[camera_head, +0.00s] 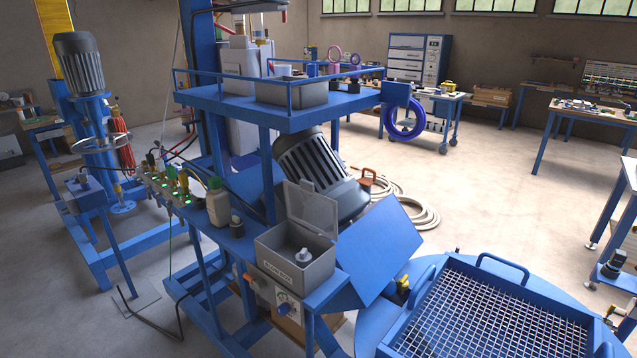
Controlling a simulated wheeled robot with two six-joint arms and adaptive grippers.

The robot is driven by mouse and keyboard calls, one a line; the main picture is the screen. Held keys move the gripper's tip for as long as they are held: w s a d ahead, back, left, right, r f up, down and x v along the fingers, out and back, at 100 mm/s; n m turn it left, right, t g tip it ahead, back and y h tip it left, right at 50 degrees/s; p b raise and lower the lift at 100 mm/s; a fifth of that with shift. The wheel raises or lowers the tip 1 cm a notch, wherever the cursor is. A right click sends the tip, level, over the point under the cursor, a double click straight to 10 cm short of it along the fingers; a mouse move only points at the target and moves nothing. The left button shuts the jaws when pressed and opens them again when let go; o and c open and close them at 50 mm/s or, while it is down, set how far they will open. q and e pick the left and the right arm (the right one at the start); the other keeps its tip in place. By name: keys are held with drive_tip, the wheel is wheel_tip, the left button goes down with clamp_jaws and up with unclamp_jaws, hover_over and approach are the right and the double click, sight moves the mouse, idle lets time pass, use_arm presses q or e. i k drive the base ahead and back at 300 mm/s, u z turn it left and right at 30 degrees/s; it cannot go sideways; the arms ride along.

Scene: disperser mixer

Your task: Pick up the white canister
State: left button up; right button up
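No plainly white canister stands out, and I cannot tell which thing the task names. A pale bottle-shaped container (218,208) with a green top stands upright on the blue bench, beside a small dark round part (237,227). A small whitish piece (303,256) sits inside an open grey box (294,277) on the same bench. A larger pale grey-white vessel (238,62) stands at the back of the raised blue platform, partly hidden by the blue column and railing. Neither of my grippers shows in this view.
The blue platform (279,112) with railing overhangs the bench. A dark motor (318,163) leans beneath it. A blue frame with wire grid (490,318) fills the lower right. Cables and green-lit connectors (172,190) crowd the bench's left end. Coiled hose (410,205) lies on open floor.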

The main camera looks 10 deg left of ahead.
sight(304, 259)
drive_tip(key=u, duration=2.15)
drive_tip(key=i, duration=1.2)
drive_tip(key=z, duration=1.3)
